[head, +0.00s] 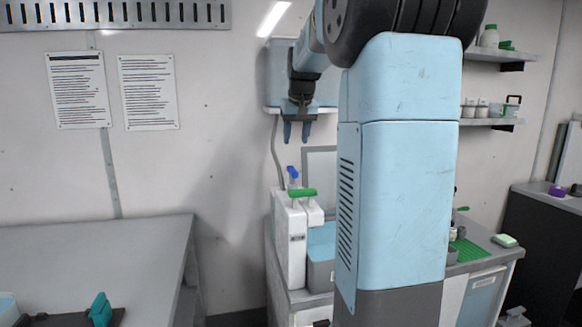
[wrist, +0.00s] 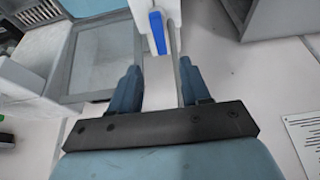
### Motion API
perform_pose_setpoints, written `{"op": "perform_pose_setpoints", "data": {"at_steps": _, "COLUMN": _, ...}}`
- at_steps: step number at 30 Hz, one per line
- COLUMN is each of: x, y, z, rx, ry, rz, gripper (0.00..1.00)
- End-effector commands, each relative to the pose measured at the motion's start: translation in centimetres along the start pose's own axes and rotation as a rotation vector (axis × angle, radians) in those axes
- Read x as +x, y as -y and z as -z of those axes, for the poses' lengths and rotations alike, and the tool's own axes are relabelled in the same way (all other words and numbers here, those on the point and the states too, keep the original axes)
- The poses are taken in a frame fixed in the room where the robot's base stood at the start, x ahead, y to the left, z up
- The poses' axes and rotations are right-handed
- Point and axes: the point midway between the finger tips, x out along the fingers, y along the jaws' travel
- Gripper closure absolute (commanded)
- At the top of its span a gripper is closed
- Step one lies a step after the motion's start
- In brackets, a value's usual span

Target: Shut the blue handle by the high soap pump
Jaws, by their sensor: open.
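The blue handle (head: 293,173) stands at the top of a white dispenser unit (head: 290,242) beside the counter's left end. A green handle (head: 302,192) sits in front of it, slightly lower. My gripper (head: 297,132) hangs above the blue handle, fingers pointing down, apart from it. In the wrist view my gripper (wrist: 160,80) is open and empty. There the blue handle (wrist: 157,32) lies beyond the fingers, roughly in line with the gap between them. Which part is the soap pump I cannot tell.
A grey cable (head: 275,150) runs down the wall close to the blue handle. A grey-framed panel (wrist: 100,55) stands to the left in the wrist view. A grey table (head: 95,250) fills the left. The wall between table and dispenser is clear.

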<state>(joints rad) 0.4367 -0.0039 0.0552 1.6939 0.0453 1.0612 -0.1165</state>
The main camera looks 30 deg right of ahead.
Motion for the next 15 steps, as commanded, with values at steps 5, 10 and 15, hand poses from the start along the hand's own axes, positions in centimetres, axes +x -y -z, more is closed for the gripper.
{"op": "perform_pose_setpoints", "data": {"at_steps": 5, "x": 3.2, "y": -0.1, "z": -0.1, "rx": 0.001, "ry": 0.003, "rz": 0.0, "gripper": 0.53}}
{"op": "perform_pose_setpoints", "data": {"at_steps": 10, "x": 6.2, "y": -0.1, "z": -0.1, "rx": 0.0, "ry": 0.003, "rz": 0.0, "gripper": 0.53}}
{"op": "perform_pose_setpoints", "data": {"at_steps": 15, "x": 8.9, "y": -0.1, "z": -0.1, "rx": 0.0, "ry": 0.003, "rz": 0.0, "gripper": 0.53}}
